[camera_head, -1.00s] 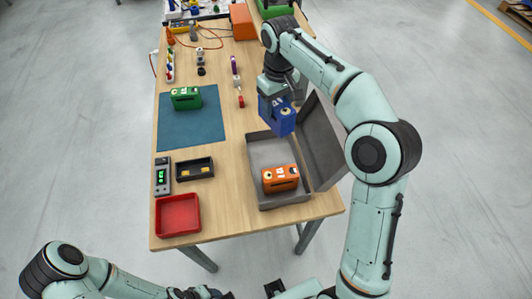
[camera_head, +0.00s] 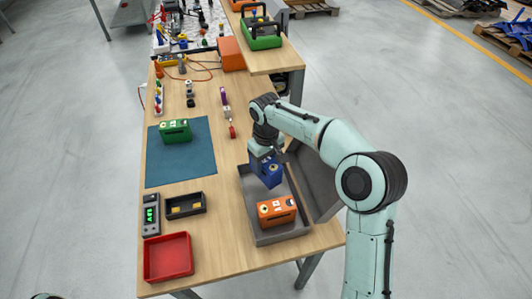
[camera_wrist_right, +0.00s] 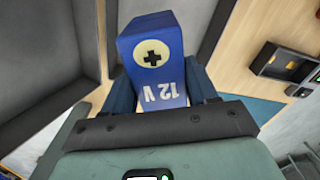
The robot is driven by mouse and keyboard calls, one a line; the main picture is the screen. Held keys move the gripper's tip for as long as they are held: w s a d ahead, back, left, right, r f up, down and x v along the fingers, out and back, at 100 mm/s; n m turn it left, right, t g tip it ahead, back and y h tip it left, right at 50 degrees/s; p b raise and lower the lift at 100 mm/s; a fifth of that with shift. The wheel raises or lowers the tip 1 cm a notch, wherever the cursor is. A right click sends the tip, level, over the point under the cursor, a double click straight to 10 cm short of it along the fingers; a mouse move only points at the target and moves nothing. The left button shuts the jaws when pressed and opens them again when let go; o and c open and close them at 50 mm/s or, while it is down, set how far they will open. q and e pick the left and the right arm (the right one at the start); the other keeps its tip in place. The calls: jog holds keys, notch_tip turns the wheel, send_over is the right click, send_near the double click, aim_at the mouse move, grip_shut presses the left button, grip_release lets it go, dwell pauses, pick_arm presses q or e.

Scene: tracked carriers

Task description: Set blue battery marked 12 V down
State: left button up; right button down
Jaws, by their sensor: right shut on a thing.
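The blue battery marked 12 V (camera_head: 271,173) is in my right gripper (camera_head: 264,157), at the far end of the open grey case (camera_head: 253,204). In the right wrist view the battery (camera_wrist_right: 152,52) shows its round plus mark and "12 V" label, with the gripper fingers on both sides of it. I cannot tell whether its underside touches the case floor. The orange battery (camera_head: 277,211) sits in the near part of the case. My left gripper is out of view.
The case lid (camera_head: 318,184) stands open on the right, close to my right arm. A green battery (camera_head: 175,131) is on the blue mat (camera_head: 185,162). A black tray (camera_head: 186,205), a meter (camera_head: 150,215) and a red tray (camera_head: 168,257) lie left of the case.

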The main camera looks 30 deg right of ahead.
jog(key=shift+w+f+b, duration=0.1)
jog(key=shift+f+b, duration=0.25)
jog(key=shift+f, duration=2.7)
jog(key=shift+f, duration=0.1)
jog(key=shift+c, duration=1.6)
grip_release()
jog(key=shift+f, duration=0.15)
notch_tip(320, 180, up, 12)
jog(key=shift+r+p, duration=0.15)
jog(key=shift+p, duration=0.7)
